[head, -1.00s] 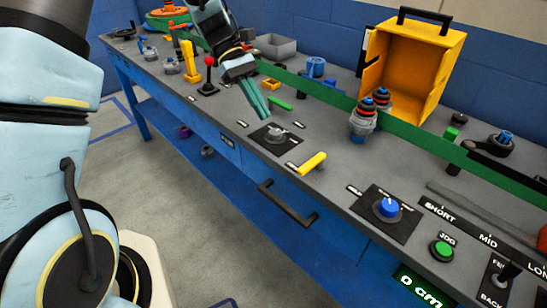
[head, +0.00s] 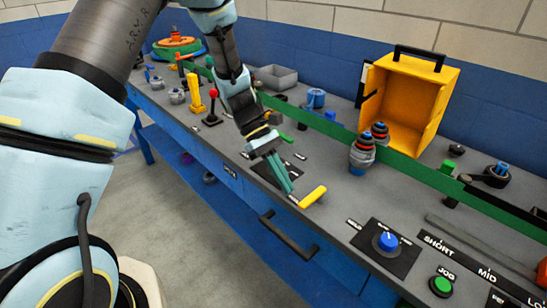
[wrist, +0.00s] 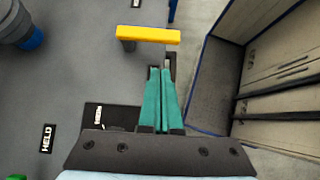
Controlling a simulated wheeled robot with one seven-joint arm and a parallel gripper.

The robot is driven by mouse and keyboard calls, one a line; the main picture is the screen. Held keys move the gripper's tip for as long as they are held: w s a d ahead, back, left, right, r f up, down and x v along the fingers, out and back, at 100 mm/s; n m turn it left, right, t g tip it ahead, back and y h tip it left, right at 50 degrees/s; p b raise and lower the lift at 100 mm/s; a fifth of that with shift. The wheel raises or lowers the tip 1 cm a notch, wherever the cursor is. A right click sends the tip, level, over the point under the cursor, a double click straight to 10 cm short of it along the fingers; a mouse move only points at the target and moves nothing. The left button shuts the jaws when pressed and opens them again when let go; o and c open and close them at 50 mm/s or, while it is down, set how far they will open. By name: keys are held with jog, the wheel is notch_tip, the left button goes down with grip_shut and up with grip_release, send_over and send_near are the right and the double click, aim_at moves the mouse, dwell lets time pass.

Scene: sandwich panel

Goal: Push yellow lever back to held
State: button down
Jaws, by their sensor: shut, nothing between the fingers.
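The yellow lever (head: 312,197) is a bar-shaped handle near the front edge of the grey bench. In the wrist view its yellow handle (wrist: 148,35) lies across the top middle, on a short grey post. My gripper (head: 288,190) points down with its teal fingers together and empty, just left of the lever. In the wrist view the fingertips (wrist: 160,68) are just short of the yellow handle; I cannot tell whether they touch anything. A HELD label (wrist: 47,138) is on the bench at lower left of the wrist view.
A blue knob on a black plate (head: 387,242) is right of the lever. A black front handle (head: 288,236) sticks out below the bench edge. A green rail (head: 420,164) and an open yellow box (head: 408,95) are behind. A black plate (wrist: 110,115) is partly hidden by my gripper.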

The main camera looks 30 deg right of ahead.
aim_at(312, 202)
jog(key=shift+s+d+r+p, duration=0.1)
jog(key=shift+s+d+p, duration=0.15)
jog(key=shift+s, duration=0.6)
jog(key=shift+s+d+r+p, duration=0.1)
jog(key=shift+s+d+p, duration=0.1)
jog(key=shift+s, duration=0.6)
